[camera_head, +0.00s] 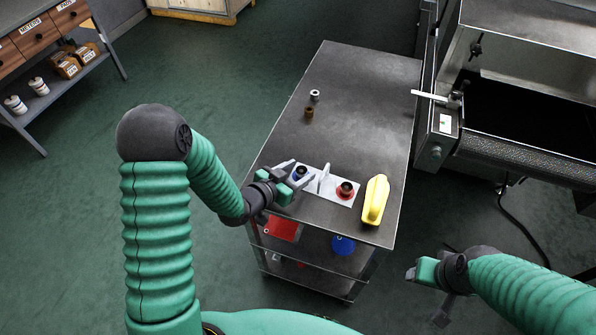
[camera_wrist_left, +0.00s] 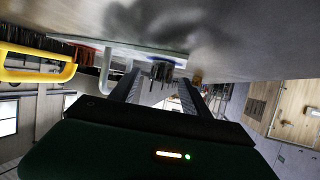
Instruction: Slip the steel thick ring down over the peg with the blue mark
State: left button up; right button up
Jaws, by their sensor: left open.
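A small steel ring (camera_head: 315,95) stands on the dark table top, toward the far end. The peg with the blue mark (camera_head: 301,172) is dark and upright on the left part of a pale plate (camera_head: 323,192). My left gripper (camera_head: 294,176) is open at this peg, with its fingers on either side. In the left wrist view, a dark cylinder (camera_wrist_left: 162,70) shows between the open fingers (camera_wrist_left: 158,92), apparently this peg; contact cannot be told. My right gripper (camera_head: 427,294) is off the table's right side, with no object visible in it.
A peg with a red mark (camera_head: 346,188) is on the plate's right part, with an upright pale fin (camera_head: 323,177) between the pegs. A brass-coloured ring (camera_head: 309,113) is just nearer than the steel one. A yellow handled object (camera_head: 375,199) lies right of the plate. The table's middle is clear.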

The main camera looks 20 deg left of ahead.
pick_arm(q)
jog(key=p+v, duration=0.1)
jog(key=v, duration=0.7)
jog(key=shift+s+a+r, duration=0.1)
jog(key=shift+r, duration=0.05)
jog(key=p+v, duration=0.2)
jog(key=p, duration=0.1)
jog(key=p+v, duration=0.2)
jog(key=p, duration=0.2)
jog(key=shift+r+p, duration=0.3)
jog(key=shift+r, duration=0.1)
jog(key=s+p, duration=0.1)
jog(key=s+a+p, duration=0.1)
jog(key=s+p, duration=0.1)
jog(key=s, duration=0.1)
jog(key=shift+a+r+p, duration=0.25)
jog(key=shift+a+p, duration=0.05)
jog(key=shift+p, duration=0.05)
